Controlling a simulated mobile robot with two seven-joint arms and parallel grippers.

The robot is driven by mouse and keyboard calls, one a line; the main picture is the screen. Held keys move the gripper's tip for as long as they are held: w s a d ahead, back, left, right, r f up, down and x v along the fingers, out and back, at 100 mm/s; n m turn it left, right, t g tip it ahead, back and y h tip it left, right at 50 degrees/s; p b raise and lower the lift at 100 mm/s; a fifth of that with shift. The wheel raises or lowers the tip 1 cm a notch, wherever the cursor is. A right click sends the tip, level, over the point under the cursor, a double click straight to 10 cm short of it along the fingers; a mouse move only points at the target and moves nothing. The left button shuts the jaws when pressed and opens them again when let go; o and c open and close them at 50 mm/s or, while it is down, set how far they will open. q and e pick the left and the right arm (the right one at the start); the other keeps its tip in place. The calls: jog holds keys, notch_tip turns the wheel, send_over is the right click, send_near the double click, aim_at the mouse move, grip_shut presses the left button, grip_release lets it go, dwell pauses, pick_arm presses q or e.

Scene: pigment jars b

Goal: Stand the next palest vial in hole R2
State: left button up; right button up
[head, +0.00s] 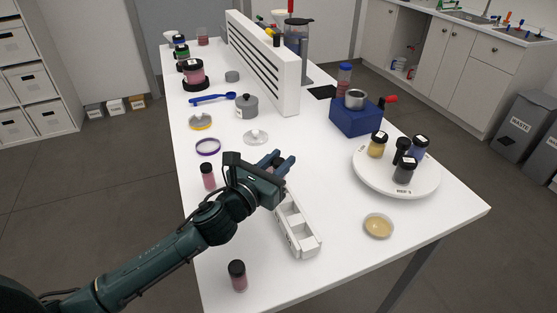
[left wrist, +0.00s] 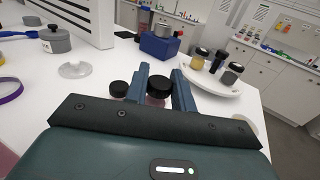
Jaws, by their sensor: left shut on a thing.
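The white vial rack (head: 308,246) stands below and to the right of my left gripper (head: 281,162). Its near holes look empty; its far end is hidden behind the gripper. In the left wrist view, my left gripper (left wrist: 161,82) is shut on a black-capped vial (left wrist: 158,92) with a pinkish body. The head view hides this vial. Another black cap (left wrist: 119,89) shows just left of the fingers; I cannot tell what it stands in. A pink vial (head: 208,177) stands left of the gripper, and a darker pink vial (head: 238,277) stands near the front.
A round white tray (head: 428,183) with several dark-capped jars is at the right. A blue block (head: 352,119) stands behind it, and a shallow dish (head: 378,226) in front. A lid (head: 256,137), a purple ring (head: 207,147) and a grey pot (head: 246,107) lie beyond the gripper.

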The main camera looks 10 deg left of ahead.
dwell(0.7)
dwell(0.3)
pick_arm(q)
jog(key=shift+p, duration=0.35)
dwell(0.3)
jog(key=shift+f, duration=0.2)
jog(key=shift+f+b, duration=0.55)
jog(key=shift+b, duration=0.05)
jog(key=shift+f, duration=0.2)
jog(key=shift+f+b, duration=0.3)
jog(key=shift+b, duration=0.1)
jog(key=shift+f, duration=0.15)
